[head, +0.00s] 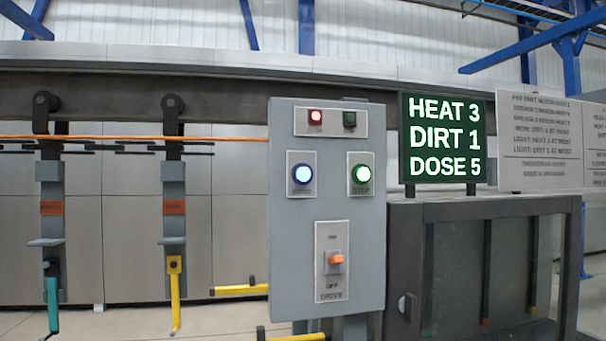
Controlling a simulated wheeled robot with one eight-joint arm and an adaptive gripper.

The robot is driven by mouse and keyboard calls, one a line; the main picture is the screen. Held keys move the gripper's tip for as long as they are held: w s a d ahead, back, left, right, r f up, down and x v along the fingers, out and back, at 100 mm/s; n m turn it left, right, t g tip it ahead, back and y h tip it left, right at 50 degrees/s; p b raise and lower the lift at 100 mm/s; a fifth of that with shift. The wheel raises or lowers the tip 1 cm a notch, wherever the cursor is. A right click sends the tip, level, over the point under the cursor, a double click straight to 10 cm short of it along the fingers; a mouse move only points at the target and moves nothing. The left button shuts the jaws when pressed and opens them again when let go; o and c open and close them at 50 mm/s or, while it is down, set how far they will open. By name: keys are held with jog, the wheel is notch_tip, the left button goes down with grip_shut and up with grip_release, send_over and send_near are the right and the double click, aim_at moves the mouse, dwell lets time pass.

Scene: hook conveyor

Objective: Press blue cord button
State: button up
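A grey control panel (275,220) stands in the middle of the head view. On its left side is a round button lit pale blue (302,174) on a light plate; the label under it is too dark to read. To its right is a round button lit green-white (362,174), with a label that seems to read STEP. An orange cord (130,137) runs level from the left edge to the panel; I see no blue cord. My gripper is not in view.
Above the buttons are a red lamp (316,117) and a dark green lamp (349,119). Below is an orange DRIVE switch (336,259). A sign (444,138) reads HEAT 3, DIRT 1, DOSE 5. Hangers carry a teal hook (53,305) and a yellow hook (175,290).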

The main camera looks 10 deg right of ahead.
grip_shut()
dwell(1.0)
